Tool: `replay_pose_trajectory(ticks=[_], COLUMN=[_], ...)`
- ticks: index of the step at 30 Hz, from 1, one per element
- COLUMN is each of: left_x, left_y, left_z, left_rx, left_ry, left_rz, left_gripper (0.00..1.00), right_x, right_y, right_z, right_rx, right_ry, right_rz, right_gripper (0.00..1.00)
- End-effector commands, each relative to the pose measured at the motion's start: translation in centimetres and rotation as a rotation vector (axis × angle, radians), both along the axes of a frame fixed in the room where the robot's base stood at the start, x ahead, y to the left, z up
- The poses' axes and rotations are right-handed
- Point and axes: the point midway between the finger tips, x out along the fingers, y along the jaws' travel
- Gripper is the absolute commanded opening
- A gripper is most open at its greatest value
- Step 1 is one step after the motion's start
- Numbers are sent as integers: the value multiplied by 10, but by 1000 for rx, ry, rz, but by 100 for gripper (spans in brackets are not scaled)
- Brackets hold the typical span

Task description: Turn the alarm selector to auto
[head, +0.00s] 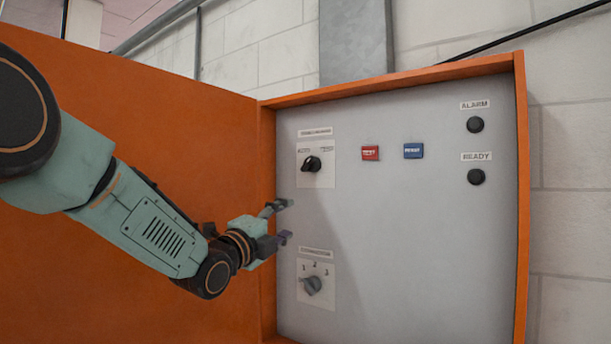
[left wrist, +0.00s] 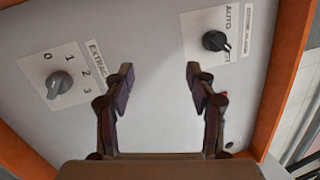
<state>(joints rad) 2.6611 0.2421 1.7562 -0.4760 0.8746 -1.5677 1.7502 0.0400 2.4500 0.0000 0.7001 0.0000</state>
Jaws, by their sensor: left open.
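The alarm selector (head: 311,164) is a black knob on a white plate at the upper left of the grey panel. In the left wrist view the black knob (left wrist: 214,41) is at the upper right, beside the word AUTO. Its pale mark faces lower right there, toward a partly hidden label and away from AUTO. My left gripper (head: 284,221) is open and empty, below and left of this knob in the head view. In the left wrist view its two fingers (left wrist: 160,85) stand apart, with bare panel between them and the knob beyond the right finger. My right gripper is out of view.
A grey numbered selector (head: 312,285) sits lower on the panel (head: 410,250). A red button (head: 370,153) and a blue button (head: 413,150) are right of the alarm selector. Dark ALARM (head: 475,124) and READY (head: 476,177) lamps are farther right. An orange frame (head: 521,200) edges the panel.

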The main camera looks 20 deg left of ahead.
Motion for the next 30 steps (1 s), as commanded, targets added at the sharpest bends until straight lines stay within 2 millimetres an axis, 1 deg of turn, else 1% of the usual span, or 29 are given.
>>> replay_pose_trajectory(ticks=[1, 2, 3, 6, 10, 13, 15, 19, 23, 26, 30], left_x=[1, 1, 1, 2, 2, 1, 0, 0, 3, 12, 30], left_y=[2, 2, 2, 2, -1, -4, -6, -6, -7, -10, -17], left_z=[21, 29, 40, 57, 75, 81, 81, 81, 83, 88, 96], left_rx=[92, 152, 229, 425, 677, 844, 934, 1033, 1063, 1066, 1066], left_ry=[-59, -90, -133, -225, -336, -399, -429, -457, -462, -461, -462], left_rz=[14, 23, 37, 76, 135, 179, 203, 237, 247, 247, 246], left_gripper=[56, 56, 56, 56, 56, 56, 56, 56, 56, 56, 56], right_x=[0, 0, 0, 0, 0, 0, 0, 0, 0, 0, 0], right_y=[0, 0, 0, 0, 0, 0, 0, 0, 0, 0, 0], right_z=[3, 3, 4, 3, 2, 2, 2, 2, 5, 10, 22], right_rx=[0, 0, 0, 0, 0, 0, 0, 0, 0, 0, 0], right_ry=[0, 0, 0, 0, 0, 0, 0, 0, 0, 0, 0], right_rz=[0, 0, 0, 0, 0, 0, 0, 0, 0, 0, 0], right_gripper=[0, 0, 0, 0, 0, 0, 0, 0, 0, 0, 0])
